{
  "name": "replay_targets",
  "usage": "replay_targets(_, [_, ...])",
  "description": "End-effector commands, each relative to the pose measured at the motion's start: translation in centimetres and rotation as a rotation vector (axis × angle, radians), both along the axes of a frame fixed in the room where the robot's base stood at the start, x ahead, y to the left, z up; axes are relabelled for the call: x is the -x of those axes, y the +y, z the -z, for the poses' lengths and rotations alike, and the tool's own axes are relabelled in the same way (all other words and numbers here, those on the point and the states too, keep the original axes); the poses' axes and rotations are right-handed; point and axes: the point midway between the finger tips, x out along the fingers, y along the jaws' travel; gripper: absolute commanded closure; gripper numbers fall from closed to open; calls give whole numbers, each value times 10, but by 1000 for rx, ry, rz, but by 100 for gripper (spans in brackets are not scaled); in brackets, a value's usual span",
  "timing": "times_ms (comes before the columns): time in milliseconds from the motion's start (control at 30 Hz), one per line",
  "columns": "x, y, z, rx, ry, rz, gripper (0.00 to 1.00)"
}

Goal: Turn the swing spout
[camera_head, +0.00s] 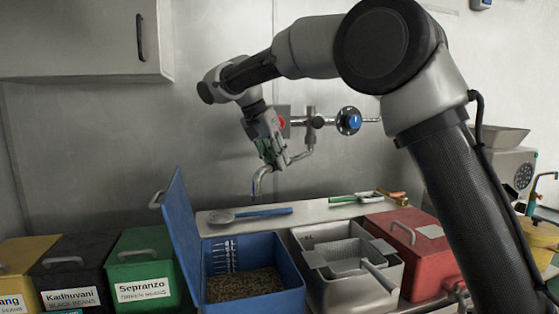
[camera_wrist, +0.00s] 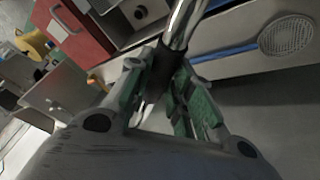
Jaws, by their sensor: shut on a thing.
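The swing spout (camera_head: 263,178) is a chrome pipe that hangs from the wall tap (camera_head: 312,121) and curves down above the counter. The tap has a red knob (camera_head: 282,122) and a blue knob (camera_head: 348,120). My gripper (camera_head: 281,163) is at the spout, left of and below the tap body. In the wrist view, the spout (camera_wrist: 182,25) runs down between the green-padded fingers of my gripper (camera_wrist: 165,95), and they are shut on a dark part of it. My gripper hides part of the pipe in the head view.
Below the spout stands an open blue bin (camera_head: 292,283) with beans (camera_head: 243,284), its lid (camera_head: 181,231) raised. A blue-handled strainer (camera_head: 222,216) lies behind it. A steel basin (camera_head: 385,300), a red bin (camera_head: 436,262) and a green bin (camera_head: 143,267) stand nearby.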

Motion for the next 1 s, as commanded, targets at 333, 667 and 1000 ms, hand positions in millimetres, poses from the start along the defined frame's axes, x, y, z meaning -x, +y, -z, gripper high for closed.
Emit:
replay_targets(333, [0, 0, -1, 0, -1, -1, 69])
replay_targets(667, [0, 0, 0, 0, 0, 0, 57])
replay_targets(1000, [8, 17, -40, -2, -3, -3, 57])
